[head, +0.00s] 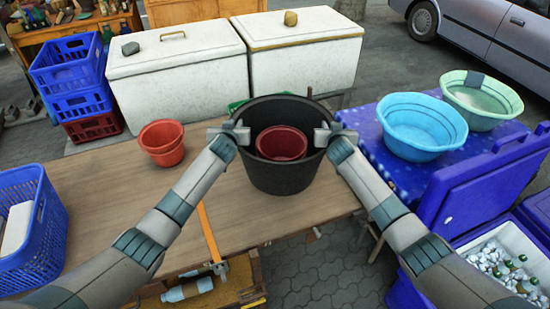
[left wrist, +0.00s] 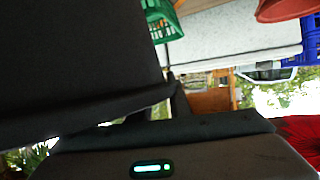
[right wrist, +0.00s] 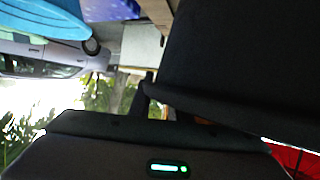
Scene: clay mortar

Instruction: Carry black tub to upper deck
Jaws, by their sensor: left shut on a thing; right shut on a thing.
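The black tub (head: 283,179) is upright at the right part of the wooden table (head: 110,200), with a dark red pot (head: 281,143) inside it. I cannot tell whether its base touches the table. My left gripper (head: 238,131) is shut on the left of the tub's rim. My right gripper (head: 326,136) is shut on the right of the rim. The tub's dark wall fills much of the left wrist view (left wrist: 70,60) and the right wrist view (right wrist: 240,60). The fingertips are mostly hidden at the rim. I cannot tell which surface is the upper deck.
Two white chests (head: 180,75) stand behind. A blue table (head: 385,170) at right bears a blue basin (head: 421,125) and a green basin (head: 481,100). An open blue cooler (head: 490,185) stands front right, a blue crate (head: 40,235) at left.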

